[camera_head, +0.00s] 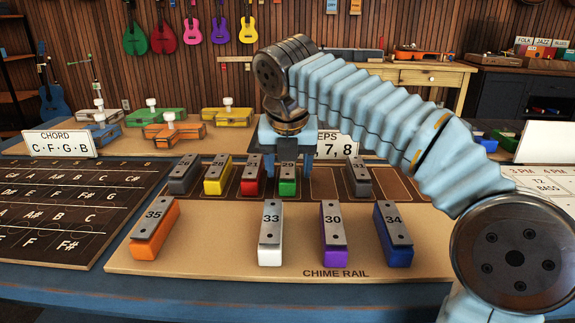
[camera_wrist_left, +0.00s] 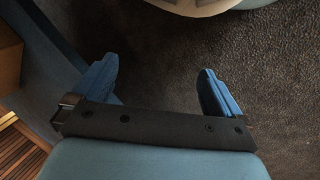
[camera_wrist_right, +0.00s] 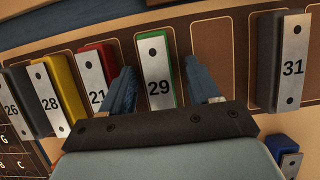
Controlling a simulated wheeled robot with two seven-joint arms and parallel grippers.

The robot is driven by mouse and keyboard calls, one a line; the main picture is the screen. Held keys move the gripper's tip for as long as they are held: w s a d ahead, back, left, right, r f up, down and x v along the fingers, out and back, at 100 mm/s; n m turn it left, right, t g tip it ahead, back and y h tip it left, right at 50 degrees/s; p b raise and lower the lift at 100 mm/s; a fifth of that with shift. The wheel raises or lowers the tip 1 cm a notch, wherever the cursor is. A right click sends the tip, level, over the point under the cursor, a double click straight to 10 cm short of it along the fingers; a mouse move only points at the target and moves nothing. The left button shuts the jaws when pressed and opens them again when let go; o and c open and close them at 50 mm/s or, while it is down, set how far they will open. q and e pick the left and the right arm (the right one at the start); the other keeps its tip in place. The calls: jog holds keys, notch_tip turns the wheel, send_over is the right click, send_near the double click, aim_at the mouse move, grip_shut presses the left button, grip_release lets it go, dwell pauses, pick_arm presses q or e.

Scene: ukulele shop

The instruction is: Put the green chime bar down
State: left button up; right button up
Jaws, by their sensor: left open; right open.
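The green chime bar (camera_head: 288,180), numbered 29, stands in a slot of the chime rail's (camera_head: 190,268) back row, just right of the red bar (camera_head: 252,181). My right gripper (camera_head: 288,172) is directly over it. In the right wrist view the green bar (camera_wrist_right: 156,72) lies between the two spread fingers (camera_wrist_right: 165,88), with a gap visible on the right side; the left finger is close to the red bar. My left gripper (camera_wrist_left: 160,90) is open and empty above dark floor, and is outside the head view.
Yellow (camera_head: 217,180) and grey (camera_head: 184,180) bars stand left of the red one; another grey bar (camera_head: 358,182) stands farther right past empty slots. Orange (camera_head: 155,232), white (camera_head: 270,240), purple (camera_head: 333,230) and blue (camera_head: 394,240) bars line the front. A chord sign (camera_head: 60,143) stands left.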

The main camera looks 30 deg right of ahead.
pick_arm(q)
jog(key=r+p, duration=0.1)
jog(key=d+r+p, duration=0.1)
jog(key=r+p, duration=0.2)
jog(key=shift+s+d+r, duration=0.1)
jog(key=shift+s+d, duration=0.15)
jog(key=shift+s, duration=0.05)
pick_arm(e)
jog(key=v, duration=1.2)
